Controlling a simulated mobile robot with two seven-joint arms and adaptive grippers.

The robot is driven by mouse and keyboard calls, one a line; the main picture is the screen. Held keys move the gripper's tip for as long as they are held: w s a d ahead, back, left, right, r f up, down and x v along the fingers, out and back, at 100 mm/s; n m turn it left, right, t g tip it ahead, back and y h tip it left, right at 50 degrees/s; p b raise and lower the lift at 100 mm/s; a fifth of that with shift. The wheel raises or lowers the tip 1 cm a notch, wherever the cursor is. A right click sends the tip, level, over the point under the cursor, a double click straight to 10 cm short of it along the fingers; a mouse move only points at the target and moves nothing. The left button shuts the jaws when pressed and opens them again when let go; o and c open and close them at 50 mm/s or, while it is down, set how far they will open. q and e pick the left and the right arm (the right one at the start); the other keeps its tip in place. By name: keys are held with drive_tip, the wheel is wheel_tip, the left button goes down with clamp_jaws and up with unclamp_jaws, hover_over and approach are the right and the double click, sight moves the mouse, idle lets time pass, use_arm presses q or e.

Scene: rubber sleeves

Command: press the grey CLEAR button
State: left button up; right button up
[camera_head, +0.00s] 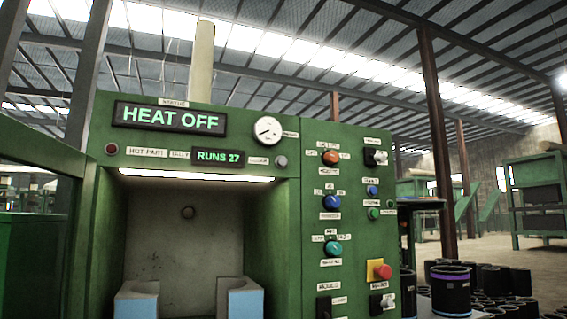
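A small round grey button (281,161) sits on the front of the green machine (262,205), right of the "RUNS 27" display (219,156). A small label (258,161) just left of it may read CLEAR, but it is too blurred to be sure. Above, a larger display (170,118) reads "HEAT OFF". Neither of my grippers is in view, and nothing covers the grey button.
The panel has a gauge (268,131), a red lamp (111,149), orange (331,157), blue (331,202) and teal (333,248) knobs, and a red button on yellow (383,271). Below the displays is an open lit bay (185,245). Black sleeves (451,290) stand at right.

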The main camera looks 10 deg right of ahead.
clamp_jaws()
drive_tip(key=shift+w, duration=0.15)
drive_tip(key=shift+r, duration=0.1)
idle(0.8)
